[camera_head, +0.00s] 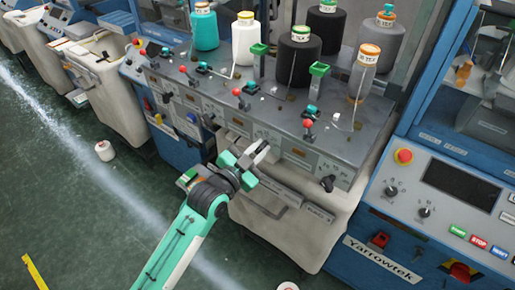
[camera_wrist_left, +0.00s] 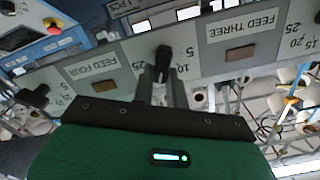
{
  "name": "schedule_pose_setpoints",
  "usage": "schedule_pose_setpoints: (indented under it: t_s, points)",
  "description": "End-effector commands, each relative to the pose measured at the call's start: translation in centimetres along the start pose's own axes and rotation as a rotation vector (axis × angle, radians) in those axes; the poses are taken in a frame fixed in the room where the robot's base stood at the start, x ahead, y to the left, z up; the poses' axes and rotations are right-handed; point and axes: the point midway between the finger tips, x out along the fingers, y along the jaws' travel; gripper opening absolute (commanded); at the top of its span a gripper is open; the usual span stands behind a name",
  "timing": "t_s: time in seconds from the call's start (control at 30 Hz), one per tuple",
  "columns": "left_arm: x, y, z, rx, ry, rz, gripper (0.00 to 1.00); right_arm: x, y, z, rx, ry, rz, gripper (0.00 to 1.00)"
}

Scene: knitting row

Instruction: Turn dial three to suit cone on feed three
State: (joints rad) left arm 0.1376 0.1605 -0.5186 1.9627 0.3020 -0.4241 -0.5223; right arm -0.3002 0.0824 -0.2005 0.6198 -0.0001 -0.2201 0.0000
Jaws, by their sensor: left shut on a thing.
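My left gripper (camera_head: 258,155) is at the front panel of the machine and is shut on a black dial. The dial (camera_wrist_left: 163,58) shows between the fingers in the left wrist view, with 5 and 10 printed beside it. That view is upside down: the FEED THREE plate (camera_wrist_left: 238,28) is to its right and the FEED FOUR plate (camera_wrist_left: 90,68) to its left. The fingers hide much of the scale, and I cannot tell the setting. A black cone (camera_head: 298,58), third in the front row, has a tag too small to read surely. My right gripper is not in view.
Another black dial (camera_head: 328,184) is at the panel's right end. Several red-knobbed levers and green-topped posts stand along the grey deck (camera_head: 345,140). A blue control cabinet (camera_head: 440,195) is close on the right.

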Motion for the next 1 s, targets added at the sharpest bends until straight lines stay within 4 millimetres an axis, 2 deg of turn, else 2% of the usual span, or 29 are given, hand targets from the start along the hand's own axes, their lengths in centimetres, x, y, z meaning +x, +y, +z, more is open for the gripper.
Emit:
schedule_pose_setpoints:
  t_s: [0.4, 0.97, 1.0]
  points:
    - [-0.01, 0.35, 0.08, 0.212, -0.001, 0.001, 0.0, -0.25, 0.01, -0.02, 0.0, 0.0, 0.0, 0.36]
    - [-0.01, 0.43, 0.14, 0.244, -0.002, 0.001, 0.0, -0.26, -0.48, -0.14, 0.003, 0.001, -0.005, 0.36]
    - [-0.01, 0.43, 0.14, 0.244, -0.002, 0.001, 0.18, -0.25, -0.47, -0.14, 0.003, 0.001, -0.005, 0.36]
